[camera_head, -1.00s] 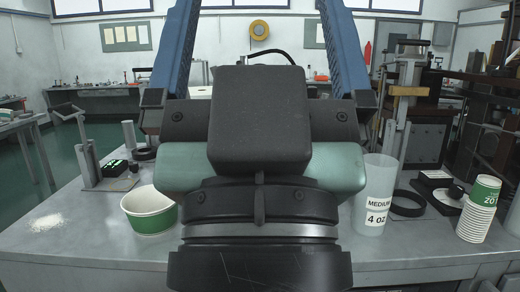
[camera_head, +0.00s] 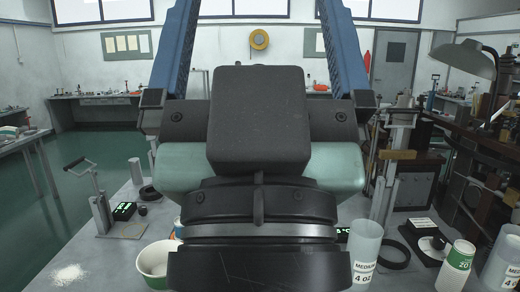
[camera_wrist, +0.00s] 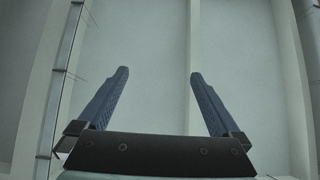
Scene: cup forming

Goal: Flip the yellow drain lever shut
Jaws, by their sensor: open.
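My gripper (camera_wrist: 158,88) is open and empty in the wrist view, with its two blue fingers wide apart against a pale, panelled surface. In the head view my gripper's fingers rise at the top, and its dark body fills the middle of the picture. I see no yellow drain lever in either view. My gripper and wrist hide the middle of the bench. A yellow round thing (camera_head: 259,40) is on the far wall, and I cannot tell it to be a lever.
White powder (camera_head: 68,274) lies at the front left. A lever stand (camera_head: 97,205) is at the left.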

